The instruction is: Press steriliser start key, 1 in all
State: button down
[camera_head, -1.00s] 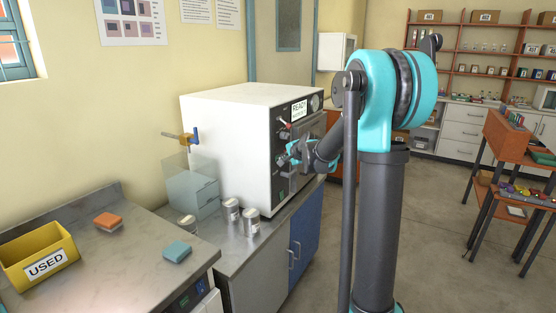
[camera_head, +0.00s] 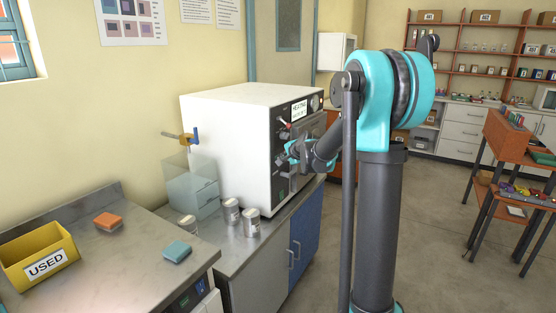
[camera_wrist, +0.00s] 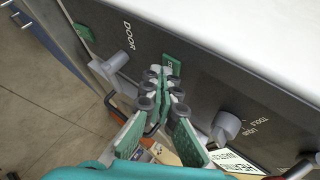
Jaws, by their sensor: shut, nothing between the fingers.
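The steriliser (camera_head: 230,140) is a white box with a dark front panel, standing on the metal counter. Its display (camera_head: 300,110) reads "HEATING" in the head view; the display (camera_wrist: 243,163) also shows, cut off, in the wrist view. My gripper (camera_wrist: 162,73) is shut and empty, its fingertips at a green key (camera_wrist: 172,64) with partly hidden lettering. I cannot tell whether the tips touch it. In the head view my gripper (camera_head: 282,158) is at the panel, partly hidden by my arm.
A knob marked "DOOR" (camera_wrist: 121,60) and another grey knob (camera_wrist: 226,126) stick out on either side of my gripper. Several metal tins (camera_head: 251,222) stand before the steriliser. A yellow "USED" bin (camera_head: 40,258) sits on the left worktop.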

jog(key=shift+d, duration=0.1)
jog(key=shift+s+d, duration=0.45)
jog(key=shift+d, duration=0.1)
jog(key=shift+s+d, duration=0.1)
jog(key=shift+s+d, duration=0.7)
jog(key=shift+d, duration=0.25)
jog(key=shift+s+d, duration=0.7)
jog(key=shift+d, duration=0.25)
jog(key=s+d+f+n+g+h, duration=0.1)
jog(key=s+f+n, duration=0.3)
jog(key=s, duration=0.9)
jog(key=s+f+n+g+h, duration=0.1)
jog(key=s+f+n+g, duration=0.2)
jog(key=s+f, duration=0.4)
jog(key=s+d+f+n+g+h, duration=0.1)
jog(key=s+f+n, duration=0.4)
jog(key=s, duration=1.5)
jog(key=shift+d+f+n+g+h, duration=0.35)
jog(key=shift+f+g+h, duration=0.25)
jog(key=shift+g, duration=0.3)
